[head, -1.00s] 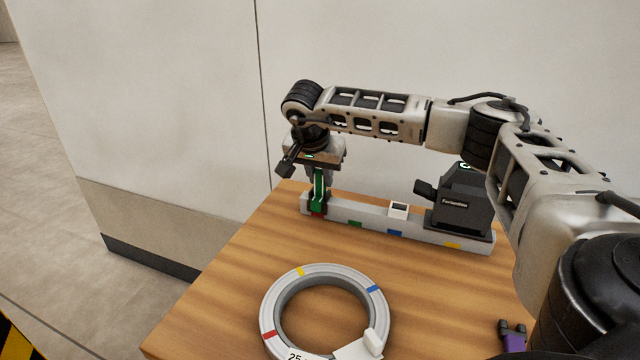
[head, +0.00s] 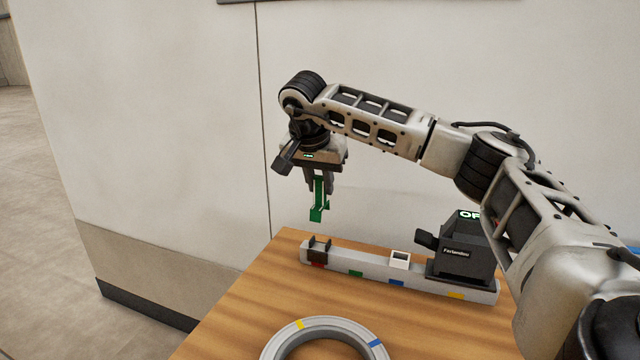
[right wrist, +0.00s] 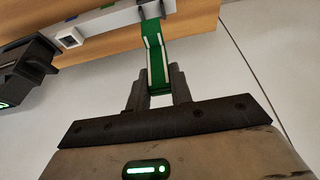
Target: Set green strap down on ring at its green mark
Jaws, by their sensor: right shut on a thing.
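The green strap (head: 317,207) hangs from my right gripper (head: 319,180), which is shut on it, in the air above the left end of the grey rack. In the right wrist view the strap (right wrist: 155,55) sits between the two fingers of the gripper (right wrist: 157,92). The grey ring (head: 325,334) lies on the table at the bottom edge of the head view, partly cut off. A yellow mark and a blue mark show on its visible part; no green mark shows on it. My left gripper is not in view.
The grey rack (head: 375,276) has red, green, blue and yellow marks, a dark holder (head: 319,251) at its left end and a small white block (head: 399,260). A black device (head: 464,250) stands at its right. The wooden table (head: 245,320) is clear left of the ring. A wall stands behind.

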